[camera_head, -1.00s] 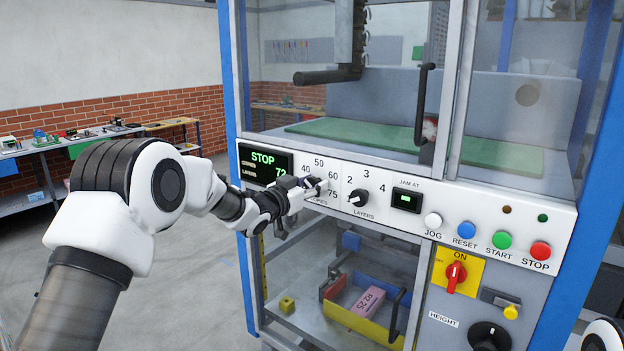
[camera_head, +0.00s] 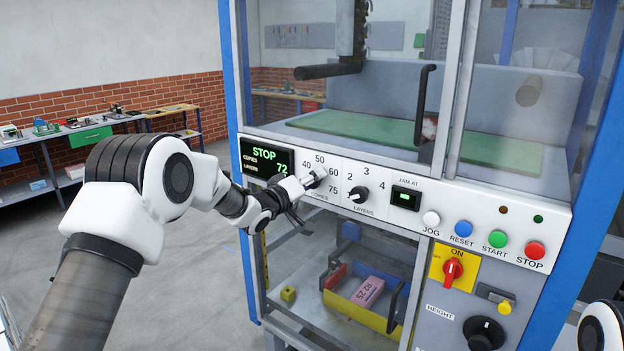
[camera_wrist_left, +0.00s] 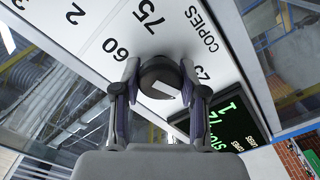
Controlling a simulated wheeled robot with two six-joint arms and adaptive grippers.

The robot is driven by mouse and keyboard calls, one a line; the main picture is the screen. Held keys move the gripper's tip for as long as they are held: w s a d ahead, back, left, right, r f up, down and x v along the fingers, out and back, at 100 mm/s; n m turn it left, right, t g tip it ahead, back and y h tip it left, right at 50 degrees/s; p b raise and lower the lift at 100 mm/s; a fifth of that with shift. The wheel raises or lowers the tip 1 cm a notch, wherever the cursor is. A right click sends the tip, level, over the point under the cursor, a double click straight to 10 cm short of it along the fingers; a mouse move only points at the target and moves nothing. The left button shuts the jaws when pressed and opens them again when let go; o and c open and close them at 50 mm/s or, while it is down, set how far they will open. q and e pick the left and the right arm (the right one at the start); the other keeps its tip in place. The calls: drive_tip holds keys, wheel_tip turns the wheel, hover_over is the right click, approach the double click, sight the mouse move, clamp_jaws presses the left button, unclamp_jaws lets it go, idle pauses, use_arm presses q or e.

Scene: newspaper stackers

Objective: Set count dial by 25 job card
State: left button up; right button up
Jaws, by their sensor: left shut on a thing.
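The copies dial (camera_head: 317,178) is a dark round knob on the white control panel, ringed by numbers; 40, 50, 60 and 75 show in the head view. My left gripper (camera_head: 305,183) is shut on this dial. In the left wrist view its two fingers (camera_wrist_left: 161,88) press on both sides of the dark knob (camera_wrist_left: 160,73), with 60, 75 and the word COPIES around it. A pale mark shows on the knob; which number it points at I cannot tell. A pink piece (camera_head: 367,291) with a label ending in 25 lies in the lower bay. My right gripper is out of view.
The display (camera_head: 267,160) reads STOP and 72 in green. The layers dial (camera_head: 358,194) sits just right of the copies dial. Jog, reset (camera_head: 463,229), start and stop buttons and a red switch (camera_head: 453,270) are further right. A yellow block (camera_head: 288,294) lies in the lower bay.

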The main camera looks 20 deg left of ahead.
use_arm(q)
drive_tip(key=shift+f+n, duration=0.1)
drive_tip(key=shift+n, duration=1.1)
drive_tip(key=o, duration=1.1)
drive_tip(key=shift+o, duration=0.2)
drive_tip(key=v, duration=1.2)
drive_tip(key=shift+w+d, duration=0.1)
